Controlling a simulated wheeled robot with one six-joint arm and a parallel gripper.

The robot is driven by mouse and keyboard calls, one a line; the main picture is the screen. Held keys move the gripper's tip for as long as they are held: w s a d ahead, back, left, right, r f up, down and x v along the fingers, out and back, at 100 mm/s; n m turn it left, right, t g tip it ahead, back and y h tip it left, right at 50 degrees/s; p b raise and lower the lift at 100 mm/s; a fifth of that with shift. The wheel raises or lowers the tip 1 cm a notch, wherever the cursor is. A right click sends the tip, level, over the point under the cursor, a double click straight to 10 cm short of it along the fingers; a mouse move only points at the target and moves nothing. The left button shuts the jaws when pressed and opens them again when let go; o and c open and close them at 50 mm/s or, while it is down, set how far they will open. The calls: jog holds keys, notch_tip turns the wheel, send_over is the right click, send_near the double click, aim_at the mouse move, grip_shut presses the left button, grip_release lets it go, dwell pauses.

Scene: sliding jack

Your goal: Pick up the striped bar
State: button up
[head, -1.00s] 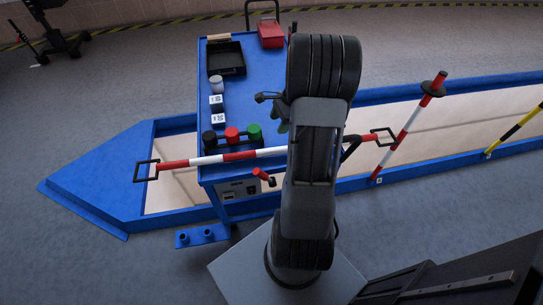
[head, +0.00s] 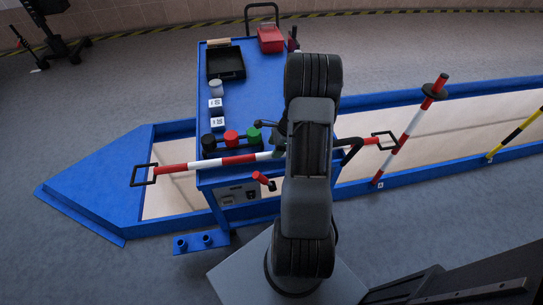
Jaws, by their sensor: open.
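The striped bar (head: 200,164) is red and white with a black loop handle at each end. It lies roughly level across the front of the blue table (head: 258,88), its left end reaching past the table edge. Its middle is hidden behind my arm, and its right end shows beyond with the other handle (head: 384,140). My gripper (head: 270,136) is open and partly hidden by my arm. It is close to the bar, just right of the green knob; I cannot tell whether it touches the bar.
Black, red (head: 231,137) and green knobs stand just behind the bar. White-topped cubes (head: 217,123), a black tray (head: 226,62) and a red box (head: 270,39) are on the table.

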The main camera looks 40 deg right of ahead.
jog(key=shift+x, duration=1.85)
jog(key=shift+s, duration=0.1)
jog(key=shift+r, duration=0.1)
grip_shut()
